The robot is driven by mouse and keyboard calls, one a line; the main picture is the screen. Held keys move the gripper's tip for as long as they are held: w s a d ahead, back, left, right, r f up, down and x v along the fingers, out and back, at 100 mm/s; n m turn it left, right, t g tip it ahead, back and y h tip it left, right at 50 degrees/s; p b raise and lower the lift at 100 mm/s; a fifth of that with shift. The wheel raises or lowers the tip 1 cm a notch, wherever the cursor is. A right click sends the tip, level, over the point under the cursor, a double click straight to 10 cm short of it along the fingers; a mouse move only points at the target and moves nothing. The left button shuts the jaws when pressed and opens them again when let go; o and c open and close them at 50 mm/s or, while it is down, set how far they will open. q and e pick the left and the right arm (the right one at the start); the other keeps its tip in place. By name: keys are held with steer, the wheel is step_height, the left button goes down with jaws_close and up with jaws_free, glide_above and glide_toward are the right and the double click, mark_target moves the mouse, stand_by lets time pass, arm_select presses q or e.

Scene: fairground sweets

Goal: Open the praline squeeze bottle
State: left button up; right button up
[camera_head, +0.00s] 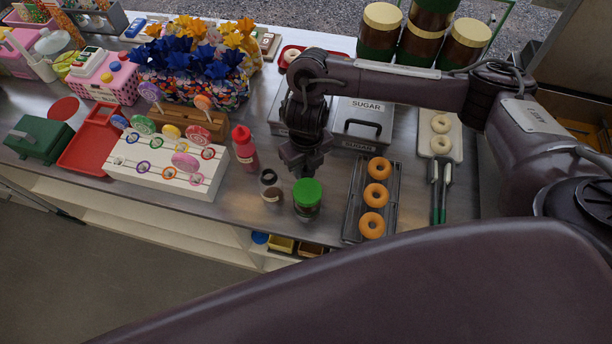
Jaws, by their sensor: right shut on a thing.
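A small clear bottle (271,192) with brown contents stands upright on the metal counter; it seems to be the praline squeeze bottle. A dark ring shows at its top, with no nozzle on it. My right gripper (303,167) is above the counter, right of this bottle and just behind and above a green-lidded jar (307,198). It points down and is shut on a small dark piece, apparently the bottle's cap, which blends with the fingers. I cannot tell whether it touches the jar lid. My left gripper is out of view.
A red squeeze bottle (244,148) stands behind left. A doughnut rack (352,215) is on the right, with tongs (439,190) beyond. A white lollipop stand (160,172) is on the left. Metal sugar bins (350,135) stand behind. The counter's front edge is close.

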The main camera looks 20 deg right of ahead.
mark_target(306, 176)
step_height(306, 176, down, 4)
steer(key=shift+f+b, duration=0.1)
steer(key=shift+b, duration=0.55)
steer(key=shift+f, duration=0.4)
steer(key=shift+f+b, duration=0.2)
steer(key=shift+b, duration=0.1)
steer(key=o, duration=1.1)
